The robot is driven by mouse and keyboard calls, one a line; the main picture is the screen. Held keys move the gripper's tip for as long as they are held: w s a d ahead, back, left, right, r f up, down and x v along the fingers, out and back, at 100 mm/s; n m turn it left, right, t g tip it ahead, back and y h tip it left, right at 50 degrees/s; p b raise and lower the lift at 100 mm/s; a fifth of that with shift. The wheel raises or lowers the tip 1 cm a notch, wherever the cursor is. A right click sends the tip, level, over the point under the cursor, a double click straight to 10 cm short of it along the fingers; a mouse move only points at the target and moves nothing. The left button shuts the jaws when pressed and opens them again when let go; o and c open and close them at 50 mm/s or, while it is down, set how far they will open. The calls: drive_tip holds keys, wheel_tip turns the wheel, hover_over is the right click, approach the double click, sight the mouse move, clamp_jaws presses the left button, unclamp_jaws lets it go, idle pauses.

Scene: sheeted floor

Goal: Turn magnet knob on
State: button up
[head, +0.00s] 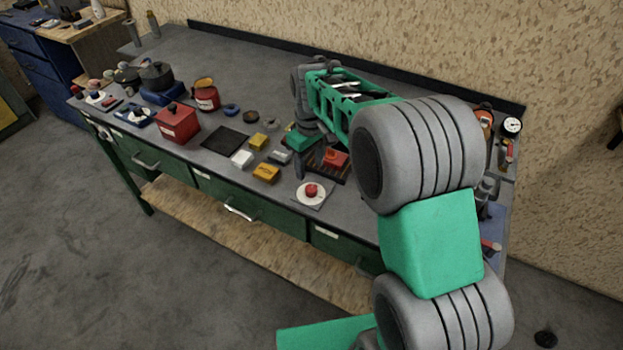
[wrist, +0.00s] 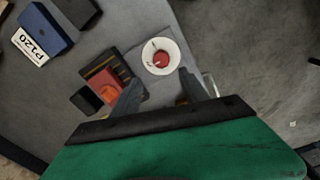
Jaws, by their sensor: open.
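A round red knob (head: 311,190) sits on a white dial (head: 301,199) on a grey plate near the workbench's front edge. In the wrist view the knob (wrist: 161,58) and dial (wrist: 149,66) lie just beyond my fingertips, roughly in line with the gap between them. My gripper (head: 309,167) points down, open and empty, behind the dial in the head view. Its two dark fingers show apart in the wrist view (wrist: 160,84). They look clear of the knob; their exact height above the bench is hard to tell.
A red block (head: 335,159) on a dark base stands close beside my gripper; it also shows in the wrist view (wrist: 109,91). Yellow blocks (head: 266,173) and a red box (head: 177,124) lie to the left. A blue P120 block (wrist: 44,28) is farther off.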

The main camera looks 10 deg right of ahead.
sight(311, 189)
drive_tip(key=n, duration=0.1)
drive_tip(key=s+n, duration=0.1)
drive_tip(key=shift+r+n, duration=0.15)
drive_tip(key=shift+n, duration=0.55)
wheel_tip(311, 189, down, 8)
drive_tip(key=shift+d+r+p, duration=0.1)
drive_tip(key=shift+p, duration=0.7)
clamp_jaws()
